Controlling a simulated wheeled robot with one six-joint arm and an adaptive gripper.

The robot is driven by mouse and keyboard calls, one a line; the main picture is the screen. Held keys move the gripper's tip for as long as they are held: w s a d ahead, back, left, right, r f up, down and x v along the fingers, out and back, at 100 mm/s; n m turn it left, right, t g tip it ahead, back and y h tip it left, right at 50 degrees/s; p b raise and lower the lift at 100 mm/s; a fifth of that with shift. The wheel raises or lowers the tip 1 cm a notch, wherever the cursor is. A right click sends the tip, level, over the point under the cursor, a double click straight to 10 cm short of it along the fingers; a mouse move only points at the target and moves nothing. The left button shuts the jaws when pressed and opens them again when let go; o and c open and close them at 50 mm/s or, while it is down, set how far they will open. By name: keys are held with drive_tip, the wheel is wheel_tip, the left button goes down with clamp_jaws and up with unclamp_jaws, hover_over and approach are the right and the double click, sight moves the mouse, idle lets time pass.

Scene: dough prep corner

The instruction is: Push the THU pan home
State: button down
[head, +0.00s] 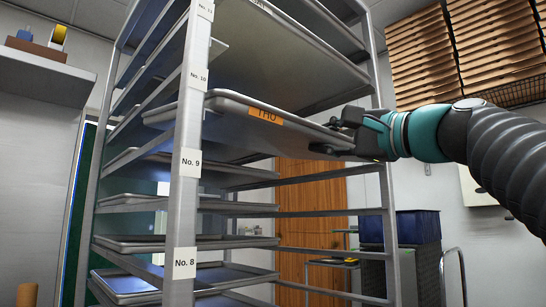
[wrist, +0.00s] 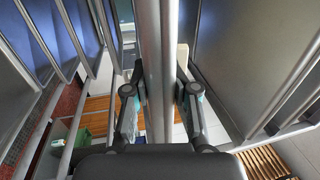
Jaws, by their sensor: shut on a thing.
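The THU pan (head: 300,128) is a grey metal sheet pan with an orange THU label (head: 266,115) on its front rim. It sits in the rack (head: 182,215) between the No. 10 label (head: 198,80) and the No. 9 label (head: 191,162). Its front part juts out past the labelled post, and its back is hidden inside. My gripper (head: 337,132) is shut on the rim at the right end of the pan's front. In the wrist view, the two fingers (wrist: 160,95) close on the rim from both sides.
Other pans lie further in on lower levels, such as one near the No. 8 label (head: 185,263). A larger pan (head: 285,55) hangs out above the THU pan. The rack's right post (head: 388,225) stands near my gripper. Blue crates (head: 412,227) stand behind at right.

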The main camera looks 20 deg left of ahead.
drive_tip(key=shift+s+d+r, duration=0.2)
drive_tip(key=shift+s+d, duration=0.05)
drive_tip(key=shift+d, duration=0.15)
drive_tip(key=shift+f, duration=0.2)
drive_tip(key=c, duration=0.9)
unclamp_jaws()
drive_tip(key=shift+c, duration=0.2)
drive_tip(key=shift+o, duration=0.5)
drive_tip(key=shift+f, duration=0.1)
drive_tip(key=shift+b, duration=0.3)
drive_tip(key=b+v, duration=0.3)
drive_tip(key=v, duration=0.5)
